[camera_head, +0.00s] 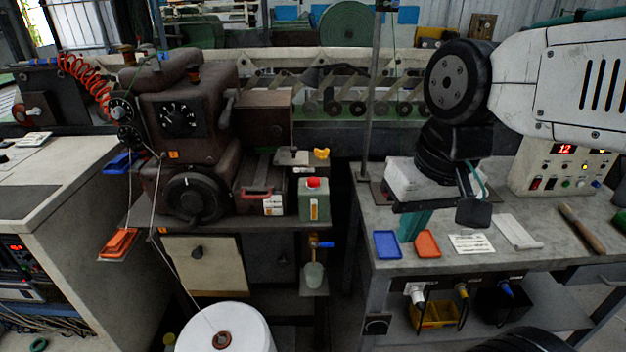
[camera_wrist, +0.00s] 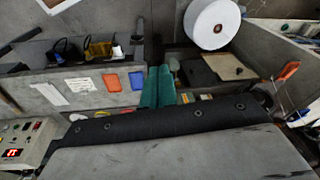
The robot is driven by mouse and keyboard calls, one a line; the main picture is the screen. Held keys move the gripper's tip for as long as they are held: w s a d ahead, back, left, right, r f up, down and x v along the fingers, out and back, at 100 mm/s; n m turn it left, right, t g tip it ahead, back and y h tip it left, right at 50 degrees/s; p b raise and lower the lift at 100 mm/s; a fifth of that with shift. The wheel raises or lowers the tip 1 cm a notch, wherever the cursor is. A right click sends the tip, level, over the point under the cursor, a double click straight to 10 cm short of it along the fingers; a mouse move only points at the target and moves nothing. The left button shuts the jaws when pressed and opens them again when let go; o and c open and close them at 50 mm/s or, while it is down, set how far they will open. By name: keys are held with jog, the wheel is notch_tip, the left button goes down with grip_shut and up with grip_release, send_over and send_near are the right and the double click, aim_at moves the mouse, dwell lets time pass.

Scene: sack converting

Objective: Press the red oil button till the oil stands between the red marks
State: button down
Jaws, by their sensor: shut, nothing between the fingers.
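The red oil button (camera_head: 313,183) sits on top of a small green oil box (camera_head: 305,204) beside the brown sewing machine. A narrow sight glass (camera_head: 313,211) with orange-yellow in it is on the box's front; its red marks and the oil level are too small to read. My gripper (camera_head: 411,228) has teal fingers, pointing down over the grey bench to the right of the oil box, well apart from the button. In the wrist view the fingers (camera_wrist: 157,86) lie together, shut and empty. I cannot make out the button in the wrist view.
The grey bench (camera_head: 540,235) carries a blue tray (camera_head: 387,245), an orange tray (camera_head: 427,244), a paper card (camera_head: 471,243) and a control box (camera_head: 565,168). A thin upright pole (camera_head: 370,100) stands between my gripper and the machine. A white thread cone (camera_head: 226,330) stands in front.

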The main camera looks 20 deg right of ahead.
jog(key=w+a+r+m+t+y, duration=0.1)
jog(key=w+a+m+y, duration=0.2)
jog(key=w, duration=0.6)
jog(key=m+t, duration=0.6)
jog(key=m, duration=1.2)
send_over(317, 181)
notch_tip(317, 181, down, 2)
jog(key=shift+f, duration=0.1)
jog(key=shift+s+f, duration=0.1)
jog(key=shift+f, duration=4.25)
jog(key=shift+f, duration=0.4)
